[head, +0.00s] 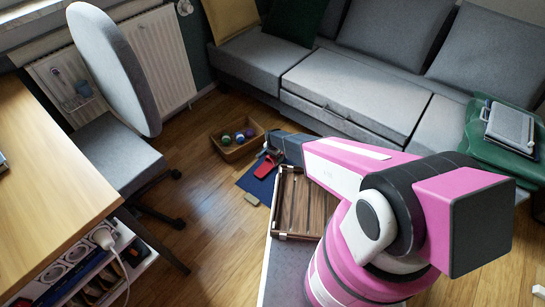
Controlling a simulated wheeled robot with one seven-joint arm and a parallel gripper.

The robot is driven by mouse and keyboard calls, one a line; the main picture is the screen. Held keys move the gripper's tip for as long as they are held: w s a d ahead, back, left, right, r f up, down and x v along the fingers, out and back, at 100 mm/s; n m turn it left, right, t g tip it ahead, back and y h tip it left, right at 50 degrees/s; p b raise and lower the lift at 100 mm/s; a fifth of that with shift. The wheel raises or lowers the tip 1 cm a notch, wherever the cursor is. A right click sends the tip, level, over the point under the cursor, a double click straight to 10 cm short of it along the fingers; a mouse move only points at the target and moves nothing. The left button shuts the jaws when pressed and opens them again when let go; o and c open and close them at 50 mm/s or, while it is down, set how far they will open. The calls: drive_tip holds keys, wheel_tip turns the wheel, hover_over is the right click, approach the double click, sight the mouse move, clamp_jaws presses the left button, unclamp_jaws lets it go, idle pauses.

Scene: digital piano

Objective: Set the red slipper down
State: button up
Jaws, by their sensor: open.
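The red slipper (264,167) is small in the head view, over the blue mat (255,187) on the wooden floor. It appears to lie on the mat, but any small gap beneath it is too fine to tell. My gripper (269,152) is open at the slipper's upper right end, very close to it. My dark wrist hides part of the area to the right, and the fingertips are too small to show whether they touch the slipper.
An open box (228,154) with several balls stands just beyond the mat. A slatted wooden tray (300,212) lies nearer, under my arm. A small beige block (251,199) is at the mat's near edge. A grey chair (112,150) stands left, a grey sofa (340,85) behind.

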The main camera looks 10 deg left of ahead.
wheel_tip(320, 180, up, 12)
drive_tip(key=s+d+r+n, duration=0.2)
drive_tip(key=s+d+r, duration=0.3)
drive_tip(key=d+r, duration=0.5)
drive_tip(key=s+d+r+n, duration=0.2)
drive_tip(key=s+d+r, duration=0.4)
drive_tip(key=d+r, duration=0.5)
drive_tip(key=s+d+r+n, duration=0.2)
drive_tip(key=s+d+r, duration=0.4)
drive_tip(key=d+r, duration=0.5)
wheel_tip(320, 180, up, 6)
drive_tip(key=shift+s, duration=0.25)
